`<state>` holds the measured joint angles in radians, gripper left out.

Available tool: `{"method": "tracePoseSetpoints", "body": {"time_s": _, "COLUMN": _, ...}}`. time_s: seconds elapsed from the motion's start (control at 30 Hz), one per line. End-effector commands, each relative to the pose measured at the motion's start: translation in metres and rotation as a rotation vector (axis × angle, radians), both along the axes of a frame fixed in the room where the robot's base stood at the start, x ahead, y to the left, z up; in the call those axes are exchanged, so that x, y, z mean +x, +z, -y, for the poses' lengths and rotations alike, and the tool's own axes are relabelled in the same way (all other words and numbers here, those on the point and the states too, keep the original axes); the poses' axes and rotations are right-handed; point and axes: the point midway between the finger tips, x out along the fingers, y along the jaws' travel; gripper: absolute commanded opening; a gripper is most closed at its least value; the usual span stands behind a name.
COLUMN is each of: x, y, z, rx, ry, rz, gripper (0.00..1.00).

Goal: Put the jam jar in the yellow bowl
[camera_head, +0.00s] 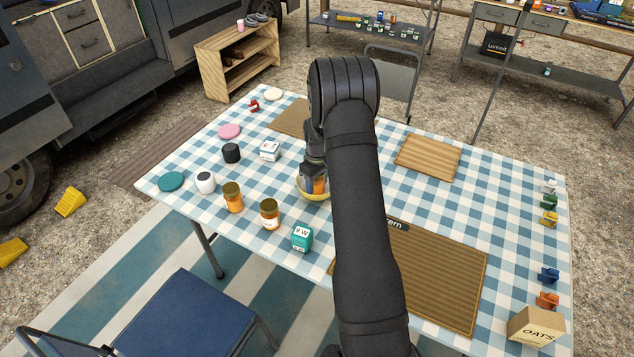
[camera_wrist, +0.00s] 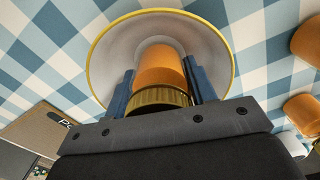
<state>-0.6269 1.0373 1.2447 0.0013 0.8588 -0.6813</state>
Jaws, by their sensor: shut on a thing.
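My gripper (camera_wrist: 160,92) is shut on an orange jar with a gold lid, the jam jar (camera_wrist: 161,68). The blue fingers press on its two sides in the wrist view. The yellow-rimmed bowl (camera_wrist: 98,42), pale inside, lies around and beyond the jar's far end. In the head view the bowl (camera_head: 316,197) is partly hidden by my arm, and the jar (camera_head: 320,185) shows between the fingers over it. I cannot tell whether the jar touches the bowl's bottom.
Two more orange jars (camera_head: 233,198) (camera_head: 270,214) stand left of the bowl, with a teal box (camera_head: 302,238) near them. A white jar (camera_head: 205,182), a black jar (camera_head: 231,153) and a white box (camera_head: 270,150) are farther left.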

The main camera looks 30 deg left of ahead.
Motion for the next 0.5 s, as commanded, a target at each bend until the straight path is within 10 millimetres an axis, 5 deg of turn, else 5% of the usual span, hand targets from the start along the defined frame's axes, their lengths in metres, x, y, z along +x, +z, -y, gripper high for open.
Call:
{"method": "tracePoseSetpoints", "body": {"time_s": 0.13, "x": 0.0002, "y": -0.003, "z": 0.0, "rx": 0.0, "ry": 0.0, "rz": 0.0, "gripper": 0.14}}
{"method": "tracePoseSetpoints", "body": {"time_s": 0.17, "x": 0.0001, "y": -0.0031, "z": 0.0, "rx": 0.0, "ry": 0.0, "rz": 0.0, "gripper": 0.55}}
{"method": "tracePoseSetpoints", "body": {"time_s": 0.2, "x": 0.0001, "y": -0.0029, "z": 0.0, "rx": 0.0, "ry": 0.0, "rz": 0.0, "gripper": 0.6}}
{"method": "tracePoseSetpoints", "body": {"time_s": 0.5, "x": 0.0, "y": -0.0013, "z": 0.0, "rx": 0.0, "ry": 0.0, "rz": 0.0, "gripper": 0.6}}
